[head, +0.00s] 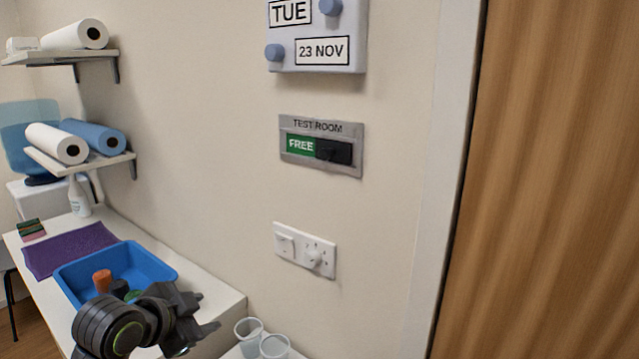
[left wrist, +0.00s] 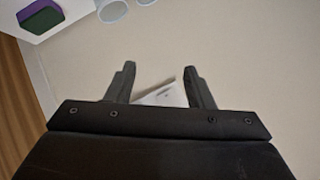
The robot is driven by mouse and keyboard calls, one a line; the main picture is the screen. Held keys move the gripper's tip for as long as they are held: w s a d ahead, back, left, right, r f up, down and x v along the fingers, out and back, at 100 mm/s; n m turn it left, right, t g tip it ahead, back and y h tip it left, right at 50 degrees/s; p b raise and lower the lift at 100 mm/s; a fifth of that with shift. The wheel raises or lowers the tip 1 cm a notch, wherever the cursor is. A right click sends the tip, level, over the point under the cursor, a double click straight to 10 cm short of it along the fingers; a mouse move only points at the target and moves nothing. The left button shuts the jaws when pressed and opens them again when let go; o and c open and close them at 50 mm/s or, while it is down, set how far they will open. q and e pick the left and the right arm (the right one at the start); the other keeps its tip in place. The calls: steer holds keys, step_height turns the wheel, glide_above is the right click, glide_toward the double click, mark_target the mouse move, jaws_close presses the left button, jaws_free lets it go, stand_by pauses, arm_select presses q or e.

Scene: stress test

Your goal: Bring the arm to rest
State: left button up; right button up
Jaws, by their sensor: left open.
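My left arm comes in at the bottom left of the head view. Its gripper (head: 208,313) is open, in front of the white counter and left of the clear cups. In the left wrist view, the two dark fingers (left wrist: 160,70) stand apart. A pale, partly hidden object (left wrist: 168,95) shows behind the gap between them; I cannot tell what it is. Nothing is seen held. My right gripper is not in view.
A blue tray (head: 165,268) with several items sits on the counter (head: 205,285), close behind my left arm. Two clear cups (head: 248,330) stand to the right. A wall switch plate (head: 304,250) and a FREE sign (head: 320,146) are above. A wooden door (head: 550,180) fills the right.

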arm_select(q)
steer(key=s+a+f+n+g+y, duration=0.2)
steer(key=s+a+f+n, duration=0.1)
steer(key=s+f, duration=0.5)
steer(key=s+a+f+n+g+y, duration=0.1)
steer(key=s+a+f+n, duration=0.15)
steer(key=s+f, duration=0.55)
steer(key=s+a+f+n+g+y, duration=0.1)
steer(key=s+a+f+n+g, duration=0.15)
steer(key=s+f, duration=0.45)
steer(key=s+a+f+n+g+y, duration=0.15)
steer(key=s+n, duration=0.25)
steer(key=s, duration=0.6)
step_height(320, 180, down, 26)
steer(key=a+g, duration=0.1)
steer(key=s+d+f+g, duration=0.1)
steer(key=s+f, duration=1.3)
steer(key=s, duration=0.1)
steer(key=shift+s+d+f+h, duration=0.2)
steer(key=shift+f+h, duration=0.1)
steer(key=shift+h, duration=0.15)
